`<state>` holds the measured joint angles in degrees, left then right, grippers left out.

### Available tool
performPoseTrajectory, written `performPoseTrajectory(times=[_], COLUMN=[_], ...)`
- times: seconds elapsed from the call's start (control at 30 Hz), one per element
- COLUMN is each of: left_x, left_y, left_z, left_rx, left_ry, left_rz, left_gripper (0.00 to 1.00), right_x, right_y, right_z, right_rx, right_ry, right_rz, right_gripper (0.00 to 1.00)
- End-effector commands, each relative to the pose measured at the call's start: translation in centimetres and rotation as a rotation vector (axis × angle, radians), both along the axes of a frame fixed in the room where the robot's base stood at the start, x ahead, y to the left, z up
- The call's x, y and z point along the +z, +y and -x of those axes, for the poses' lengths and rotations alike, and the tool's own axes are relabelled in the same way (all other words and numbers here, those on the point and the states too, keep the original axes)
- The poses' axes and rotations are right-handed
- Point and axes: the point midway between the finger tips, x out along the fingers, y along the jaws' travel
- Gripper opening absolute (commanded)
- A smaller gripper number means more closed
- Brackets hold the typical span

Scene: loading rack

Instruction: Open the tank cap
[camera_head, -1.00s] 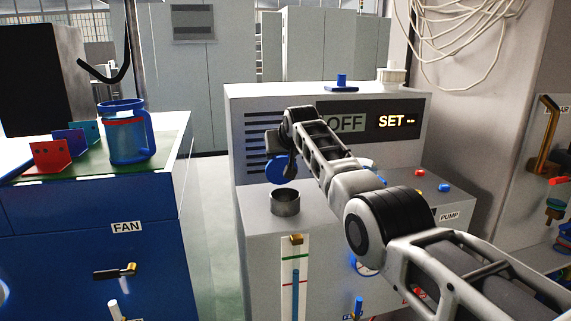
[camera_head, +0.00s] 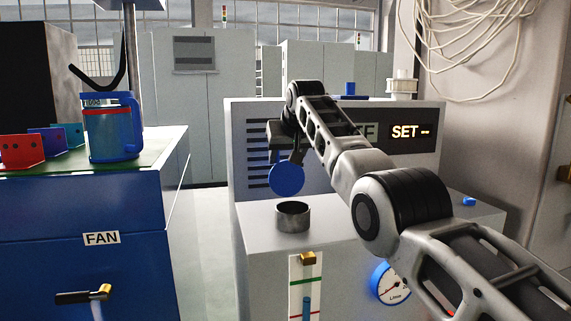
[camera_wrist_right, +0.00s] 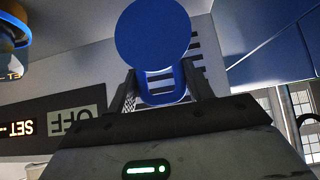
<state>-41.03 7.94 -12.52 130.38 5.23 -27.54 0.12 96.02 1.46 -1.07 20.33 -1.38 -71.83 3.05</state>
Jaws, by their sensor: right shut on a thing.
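The blue round tank cap (camera_head: 287,181) hangs above and slightly behind the open grey metal filler neck (camera_head: 293,215) on top of the grey tank cabinet (camera_head: 262,238). The cap looks apart from the neck, with its flat disc turned nearly upright. My right gripper (camera_head: 296,158) is shut on the cap from above. In the right wrist view the cap (camera_wrist_right: 152,35) shows as a blue disc with its tab between the two fingers of the right gripper (camera_wrist_right: 163,84). My arm hides part of the panel behind. My left gripper is not in view.
A panel with a SET display (camera_head: 410,132) stands behind the neck. A level gauge (camera_head: 305,285) and a round dial (camera_head: 389,283) are on the cabinet front.

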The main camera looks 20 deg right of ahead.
Motion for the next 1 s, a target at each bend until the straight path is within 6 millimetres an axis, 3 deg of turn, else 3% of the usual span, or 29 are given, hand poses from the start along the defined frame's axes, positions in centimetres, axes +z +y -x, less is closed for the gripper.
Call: performPoseTrajectory(times=[0.53,0.57,0.63,1.0], left_x=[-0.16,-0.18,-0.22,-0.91], left_y=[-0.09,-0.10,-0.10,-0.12], left_z=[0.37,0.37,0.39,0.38], left_rx=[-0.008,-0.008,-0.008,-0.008], left_ry=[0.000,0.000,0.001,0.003], left_rz=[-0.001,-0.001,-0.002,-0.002], left_gripper=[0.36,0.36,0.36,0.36], right_x=[0.08,0.07,0.06,0.10], right_y=[-0.03,-0.03,-0.03,0.03], right_z=[0.11,0.12,0.12,0.39], right_rx=[-0.001,-0.001,-0.001,0.000], right_ry=[0.006,0.006,0.007,0.009], right_rz=[0.000,0.000,0.000,-0.001], right_gripper=[0.10,0.54,0.73,0.73])
